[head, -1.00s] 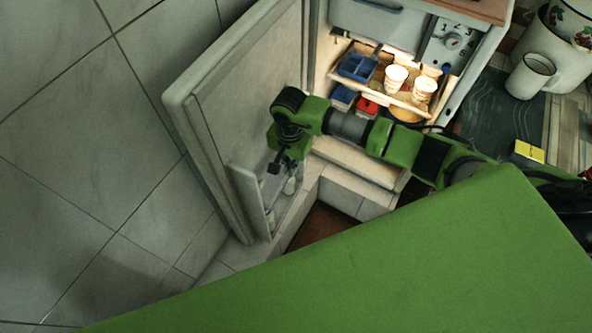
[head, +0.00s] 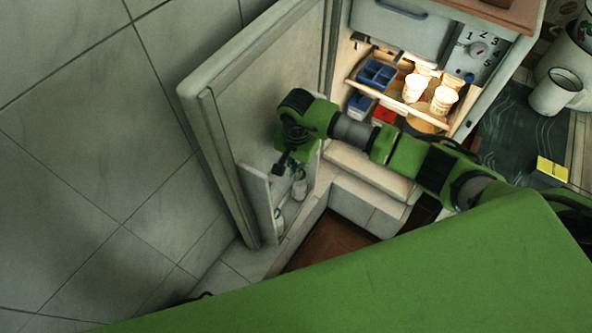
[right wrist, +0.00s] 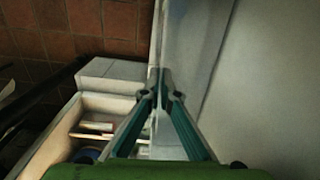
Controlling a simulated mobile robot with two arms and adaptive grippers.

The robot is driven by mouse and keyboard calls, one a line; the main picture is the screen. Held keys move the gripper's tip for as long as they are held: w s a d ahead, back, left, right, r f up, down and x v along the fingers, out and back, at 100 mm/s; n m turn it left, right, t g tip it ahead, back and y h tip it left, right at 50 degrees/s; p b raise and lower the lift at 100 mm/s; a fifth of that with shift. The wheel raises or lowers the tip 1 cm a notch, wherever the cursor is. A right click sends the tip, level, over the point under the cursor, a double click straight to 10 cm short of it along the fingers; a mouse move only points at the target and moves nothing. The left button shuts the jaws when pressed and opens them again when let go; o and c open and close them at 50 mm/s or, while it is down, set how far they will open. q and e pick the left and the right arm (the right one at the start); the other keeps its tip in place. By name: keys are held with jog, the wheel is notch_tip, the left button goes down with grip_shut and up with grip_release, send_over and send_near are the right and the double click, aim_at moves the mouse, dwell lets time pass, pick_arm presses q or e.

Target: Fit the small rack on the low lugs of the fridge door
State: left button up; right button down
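The fridge door (head: 225,150) stands open at the left of the head view. The small rack (head: 257,199) is a pale, shallow bin low at the door's inner face, with whitish bottle-like things (head: 299,187) showing behind its front wall. My right gripper (head: 283,166) is at the rack's upper edge. In the right wrist view, the right gripper's teal fingers (right wrist: 161,92) close from both sides on a thin pale wall, seemingly the rack's. The lugs are hidden, so I cannot tell whether the rack sits on them. My left gripper is not in view.
The lit fridge interior holds a shelf (head: 395,101) with a blue divided tray (head: 377,74) and pale cups (head: 414,88). A white enamel mug (head: 555,93) stands on the counter at right. Tiled wall lies left of the door; red-brown floor (head: 325,243) is below.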

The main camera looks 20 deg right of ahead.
jog(key=c, duration=2.2)
grip_release()
jog(key=shift+r, duration=0.1)
notch_tip(320, 180, up, 12)
jog(key=shift+f, duration=0.1)
